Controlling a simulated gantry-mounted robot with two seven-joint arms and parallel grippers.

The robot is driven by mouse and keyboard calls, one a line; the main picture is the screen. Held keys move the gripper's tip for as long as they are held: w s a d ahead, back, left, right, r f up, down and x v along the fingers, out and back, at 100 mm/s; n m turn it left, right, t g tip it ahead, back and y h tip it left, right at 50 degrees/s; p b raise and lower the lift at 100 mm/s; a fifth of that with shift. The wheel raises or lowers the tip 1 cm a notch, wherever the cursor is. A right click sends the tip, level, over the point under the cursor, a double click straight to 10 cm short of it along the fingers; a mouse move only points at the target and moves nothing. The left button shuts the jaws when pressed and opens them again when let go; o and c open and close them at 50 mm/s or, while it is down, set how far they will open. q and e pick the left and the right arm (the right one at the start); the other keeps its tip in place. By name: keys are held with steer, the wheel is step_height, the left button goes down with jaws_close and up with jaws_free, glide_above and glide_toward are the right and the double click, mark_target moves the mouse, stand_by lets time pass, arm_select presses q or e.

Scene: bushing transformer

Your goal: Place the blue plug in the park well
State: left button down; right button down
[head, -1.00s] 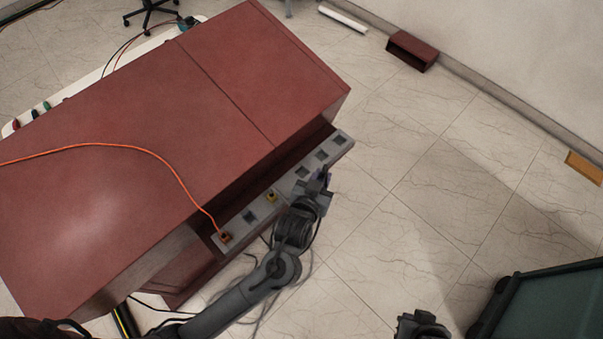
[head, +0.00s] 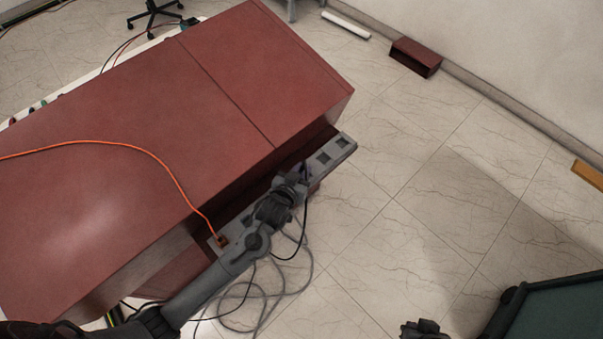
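A grey panel strip (head: 331,150) with square wells runs along the front of the red transformer cabinet (head: 150,110). Two dark square wells show at its far right end. My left gripper (head: 301,174) is over the middle of the strip, and my arm hides the wells beneath it. A small bluish-purple bit, perhaps the blue plug (head: 305,170), shows at the gripper's tip; the fingers are too hidden to tell their state. A dark cable hangs below the gripper. My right gripper (head: 425,328) is at the bottom edge, apart from the panel, its fingers unclear.
An orange cable (head: 130,147) crosses the cabinet top to an orange plug (head: 221,240) at the strip's left end. Loose cables (head: 260,297) lie on the floor below. A dark green-topped cart (head: 555,310) stands lower right. The floor right of the panel is clear.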

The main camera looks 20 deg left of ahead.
arm_select(q)
steer(key=shift+f, duration=0.45)
steer(key=c, duration=1)
jaws_free()
steer(key=shift+f, duration=0.15)
steer(key=shift+s+r, duration=0.45)
steer(key=shift+s, duration=0.05)
steer(key=s+a+r+m+g+p, duration=0.1)
steer(key=s+g, duration=0.4)
steer(key=s, duration=0.8)
steer(key=s+a+r+g+p, duration=0.1)
steer(key=s+a+r+g, duration=0.2)
steer(key=s, duration=1.1)
steer(key=shift+s+r+m+g+p, duration=0.3)
steer(key=shift+m+g+p, duration=0.1)
steer(key=shift+g, duration=0.5)
